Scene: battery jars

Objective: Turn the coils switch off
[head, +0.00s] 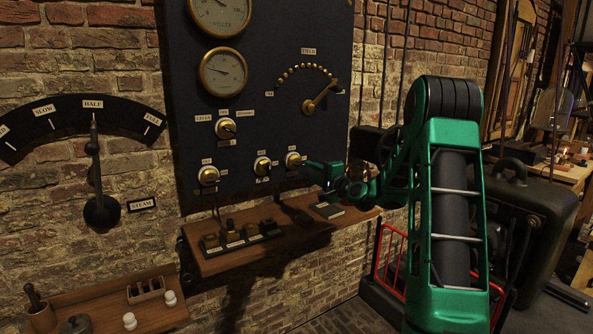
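The dark switch panel (240,100) is fixed to the brick wall. Along its bottom are three small brass switches: a left one (208,176), a middle one (262,166) and a right one (293,160). Their small labels are too small to read, so I cannot tell which is the coils switch. My gripper (312,172) is at the panel's lower right, just right of and slightly below the right switch. I cannot tell whether it touches that switch. The fingers are small and dark, and whether they are open or shut is unclear.
A wooden shelf (225,262) with small terminals juts out below the panel. Above are a labelled selector knob (226,127), a field dial lever (320,95) and gauges (223,70). A steam lever (97,175) is at left. A red rail (385,255) stands below right.

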